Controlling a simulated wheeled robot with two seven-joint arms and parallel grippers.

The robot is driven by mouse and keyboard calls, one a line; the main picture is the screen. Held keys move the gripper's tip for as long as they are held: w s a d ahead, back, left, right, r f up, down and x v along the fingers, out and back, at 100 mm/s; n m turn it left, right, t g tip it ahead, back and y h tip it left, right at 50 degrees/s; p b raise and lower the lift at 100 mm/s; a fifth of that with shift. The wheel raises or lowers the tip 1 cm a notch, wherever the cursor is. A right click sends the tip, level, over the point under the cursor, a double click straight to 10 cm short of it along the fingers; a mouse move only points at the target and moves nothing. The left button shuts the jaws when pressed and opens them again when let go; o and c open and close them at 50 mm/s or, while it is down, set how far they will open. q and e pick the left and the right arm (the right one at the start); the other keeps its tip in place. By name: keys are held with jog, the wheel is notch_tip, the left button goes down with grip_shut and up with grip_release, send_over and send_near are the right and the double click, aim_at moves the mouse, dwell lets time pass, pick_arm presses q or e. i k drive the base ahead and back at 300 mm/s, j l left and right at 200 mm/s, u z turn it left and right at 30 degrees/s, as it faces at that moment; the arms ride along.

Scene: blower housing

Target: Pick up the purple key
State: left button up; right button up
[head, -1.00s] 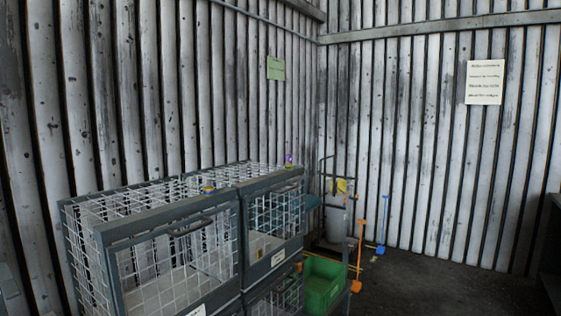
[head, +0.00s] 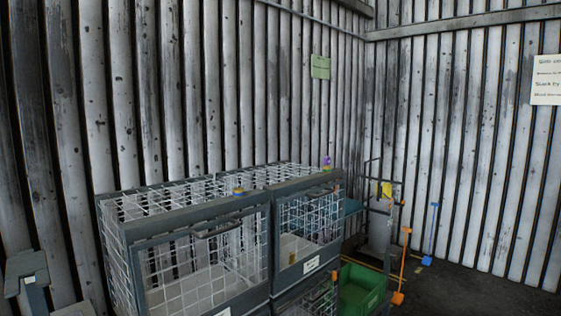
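No gripper can be made out in the head view.
A second wire cage (head: 190,260) stands to the left, with a small yellow object (head: 238,190) on top. A green bin (head: 362,290) is low at the right. An orange tool (head: 402,265) and a blue tool (head: 431,235) stand near it. Dark floor lies open at the right.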

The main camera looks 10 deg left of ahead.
aim_at(327, 160)
jog(key=i+l+u, duration=0.8)
jog(key=l, duration=0.25)
jog(key=i+l+u, duration=0.1)
jog(key=l+u, duration=0.15)
jog(key=l, duration=0.2)
